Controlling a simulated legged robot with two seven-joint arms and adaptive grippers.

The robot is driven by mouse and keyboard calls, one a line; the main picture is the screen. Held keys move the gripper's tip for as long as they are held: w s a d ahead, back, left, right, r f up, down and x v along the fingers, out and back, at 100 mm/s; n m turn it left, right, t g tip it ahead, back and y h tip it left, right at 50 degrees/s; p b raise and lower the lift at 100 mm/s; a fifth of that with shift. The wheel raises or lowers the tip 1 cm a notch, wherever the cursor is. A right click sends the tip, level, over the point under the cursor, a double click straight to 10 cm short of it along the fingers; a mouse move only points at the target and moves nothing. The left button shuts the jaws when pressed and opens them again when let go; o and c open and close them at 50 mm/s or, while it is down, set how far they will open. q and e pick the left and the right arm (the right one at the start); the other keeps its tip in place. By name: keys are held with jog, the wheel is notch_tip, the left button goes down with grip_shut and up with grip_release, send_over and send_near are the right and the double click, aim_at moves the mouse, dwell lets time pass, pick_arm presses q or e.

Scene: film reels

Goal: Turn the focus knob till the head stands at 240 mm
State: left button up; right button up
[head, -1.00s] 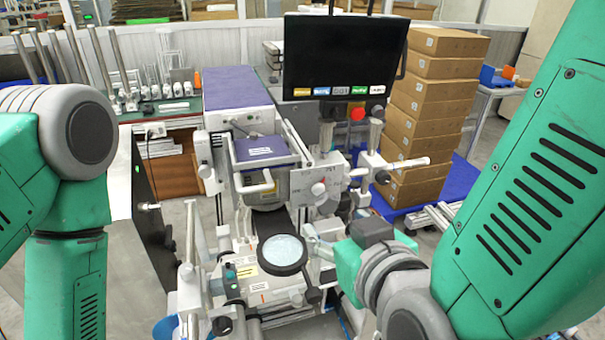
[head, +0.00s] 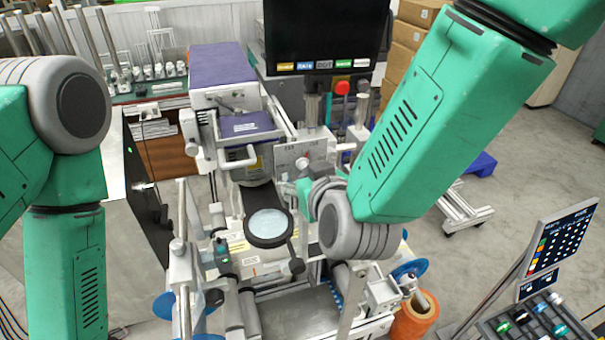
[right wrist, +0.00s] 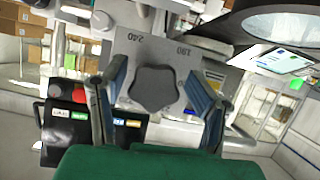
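In the right wrist view, a dark star-shaped focus knob (right wrist: 155,88) sits on a grey plate (right wrist: 130,50). The plate carries the marks 240 and 180, shown upside down; I cannot read a pointer setting. My right gripper (right wrist: 158,98) is open, with one finger on each side of the knob and narrow gaps visible. In the head view, my right gripper (head: 292,187) is at the machine's front plate (head: 292,155), and its wrist hides the dark knob. The machine's head (head: 250,128) stands above a round lens (head: 268,224). My left gripper is out of view.
A black monitor (head: 325,40) and a red button (head: 343,88) stand behind the plate. Open floor lies between.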

jog(key=shift+d, duration=0.95)
jog(key=c, duration=1.2)
jog(key=shift+s+a+r, duration=0.1)
jog(key=shift+s+a, duration=0.05)
jog(key=shift+a, duration=0.35)
jog(key=shift+s+a+r, duration=0.1)
jog(key=shift+a, duration=0.35)
jog(key=shift+w+d+f, duration=0.1)
jog(key=shift+w+d, duration=0.1)
jog(key=shift+d, duration=0.3)
jog(key=shift+c, duration=0.2)
jog(key=shift+a, duration=0.3)
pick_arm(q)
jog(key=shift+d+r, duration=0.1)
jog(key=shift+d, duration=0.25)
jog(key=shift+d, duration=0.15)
pick_arm(e)
jog(key=shift+d, duration=0.15)
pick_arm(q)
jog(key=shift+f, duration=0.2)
pick_arm(e)
jog(key=shift+m, duration=0.3)
